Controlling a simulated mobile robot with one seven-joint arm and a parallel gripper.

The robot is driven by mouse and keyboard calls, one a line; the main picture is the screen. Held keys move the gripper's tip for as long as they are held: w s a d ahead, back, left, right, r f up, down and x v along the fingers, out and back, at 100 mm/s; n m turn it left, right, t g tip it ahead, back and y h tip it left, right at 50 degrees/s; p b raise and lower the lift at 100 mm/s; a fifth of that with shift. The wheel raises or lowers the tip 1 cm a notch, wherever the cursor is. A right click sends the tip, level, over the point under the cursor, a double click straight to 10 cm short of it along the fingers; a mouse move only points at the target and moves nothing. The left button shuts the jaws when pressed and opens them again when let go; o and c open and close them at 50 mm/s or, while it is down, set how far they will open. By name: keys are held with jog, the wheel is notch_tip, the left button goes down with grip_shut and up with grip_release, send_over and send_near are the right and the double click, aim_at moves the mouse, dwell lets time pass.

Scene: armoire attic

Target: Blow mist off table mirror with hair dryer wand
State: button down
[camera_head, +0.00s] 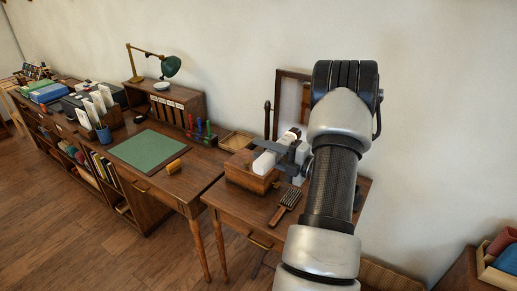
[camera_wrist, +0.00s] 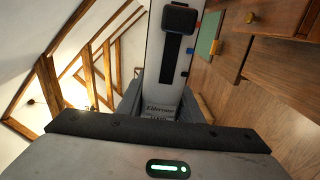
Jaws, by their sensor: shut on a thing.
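My gripper (camera_head: 294,158) is over the small wooden table (camera_head: 248,211) and is shut on a white wand, the hair dryer wand (camera_head: 268,161). In the wrist view the wand (camera_wrist: 156,85) sits between the fingers (camera_wrist: 161,106), with a black strip and dark lettering on its side. The wand is just above or against a wooden box (camera_head: 246,181); I cannot tell if they touch. The table mirror's dark wooden frame (camera_head: 279,100) stands at the back of the table, against the wall. My arm hides its right part, and no mist can be made out.
A dark-bristled brush (camera_head: 285,206) lies at the table's front, beside my arm. A shallow wooden tray (camera_head: 236,141) is behind the box. To the left is a desk with a green mat (camera_head: 146,150) and a lamp (camera_head: 171,66). An open crate (camera_head: 492,270) is at lower right.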

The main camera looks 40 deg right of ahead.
jog(key=p+x, duration=0.1)
jog(key=x, duration=0.8)
jog(key=shift+w, duration=0.4)
dwell(0.7)
jog(key=shift+a, duration=0.15)
jog(key=s+d+f+b, duration=0.2)
jog(key=s+f, duration=0.2)
jog(key=f, duration=0.2)
jog(key=shift+s, duration=0.3)
dwell(0.4)
jog(key=shift+s, duration=0.15)
jog(key=shift+p+v, duration=0.5)
jog(key=shift+v, duration=1.85)
jog(key=shift+x, duration=5)
jog(key=s+d+r+p, duration=0.2)
jog(key=s+r+p, duration=0.2)
jog(key=r+p, duration=0.2)
jog(key=shift+s, duration=0.35)
